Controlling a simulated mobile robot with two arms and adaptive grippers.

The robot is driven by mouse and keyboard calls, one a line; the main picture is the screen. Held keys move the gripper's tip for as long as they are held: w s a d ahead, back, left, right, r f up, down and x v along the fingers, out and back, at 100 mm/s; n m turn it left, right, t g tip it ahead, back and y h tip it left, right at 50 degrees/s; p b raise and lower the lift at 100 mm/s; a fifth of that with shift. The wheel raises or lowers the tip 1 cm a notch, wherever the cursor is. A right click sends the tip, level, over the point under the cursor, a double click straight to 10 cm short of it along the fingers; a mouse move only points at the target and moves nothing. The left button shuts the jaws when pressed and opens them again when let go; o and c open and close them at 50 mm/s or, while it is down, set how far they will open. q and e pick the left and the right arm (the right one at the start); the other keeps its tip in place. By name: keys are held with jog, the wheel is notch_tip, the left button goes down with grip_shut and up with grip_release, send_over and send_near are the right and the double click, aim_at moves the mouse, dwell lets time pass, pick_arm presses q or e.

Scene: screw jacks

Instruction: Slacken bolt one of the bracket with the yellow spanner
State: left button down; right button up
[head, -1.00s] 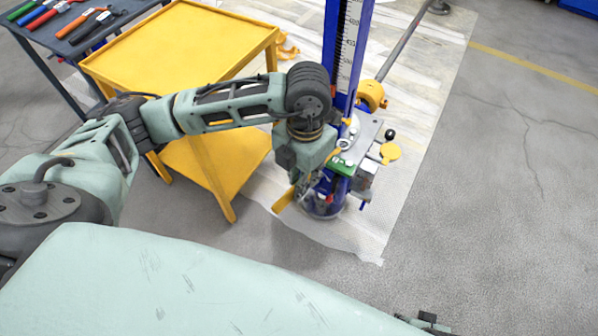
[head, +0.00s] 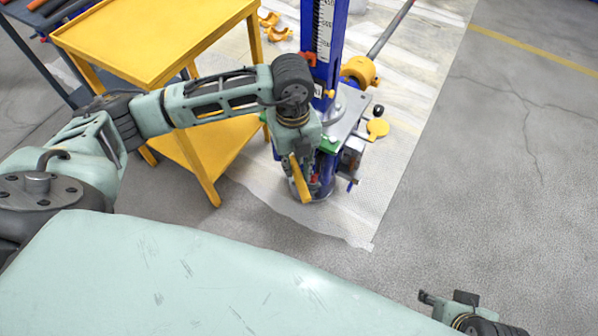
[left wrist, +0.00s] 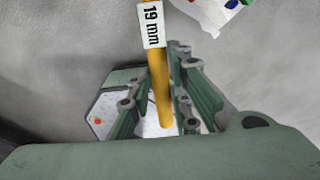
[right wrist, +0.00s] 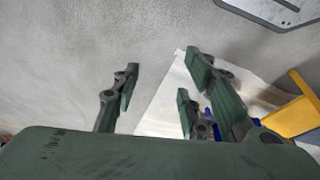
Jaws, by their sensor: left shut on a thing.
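The yellow spanner (head: 299,178) is in my left gripper (head: 312,182), beside the foot of the blue screw-jack column (head: 325,45). The spanner's jaw end is hidden. The bracket and bolt one cannot be picked out; my gripper covers much of the column's near side. A green part (head: 328,145) and a grey plate (head: 345,115) show beside the column. My right gripper (head: 448,303) is open and empty over the floor; its spread fingers show in the right wrist view (right wrist: 160,85).
A yellow two-shelf cart (head: 150,40) stands left of the column, with a dark tool table (head: 30,50) behind it. A yellow collar (head: 360,70) with a long bar (head: 390,30) is right of the column. The floor at right is clear.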

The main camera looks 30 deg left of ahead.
pick_arm(q)
jog(key=shift+w+a+f+b, duration=0.45)
jog(key=shift+w+a+f, duration=0.05)
jog(key=shift+w+a, duration=0.35)
jog(key=shift+w+a+f+b, duration=0.25)
jog(key=shift+w+a+b, duration=0.25)
jog(key=shift+w+a, duration=0.15)
jog(key=shift+w+a+f+b, duration=0.2)
jog(key=shift+w+a+b, duration=0.3)
jog(key=shift+w+a, duration=0.1)
jog(key=shift+w+a+b, duration=0.65)
jog(key=shift+w+a, duration=0.35)
jog(key=shift+w, duration=0.1)
jog(key=shift+s+a+r+m, duration=0.1)
jog(key=shift+s+a+m, duration=0.7)
jog(key=shift+a+m, duration=0.25)
jog(key=shift+s+a+r+m, duration=0.1)
jog(key=shift+s+a+m, duration=0.8)
jog(key=shift+a, duration=0.25)
pick_arm(e)
jog(key=w+a+r+t+y, duration=0.1)
jog(key=w+a+r+t, duration=0.1)
jog(key=w, duration=0.4)
jog(key=w+a+r+t, duration=0.2)
jog(key=w+r+t, duration=0.1)
jog(key=w+t, duration=0.2)
jog(key=shift+w+r+y, duration=0.3)
jog(key=shift+w+y, duration=0.1)
jog(key=shift+w, duration=0.2)
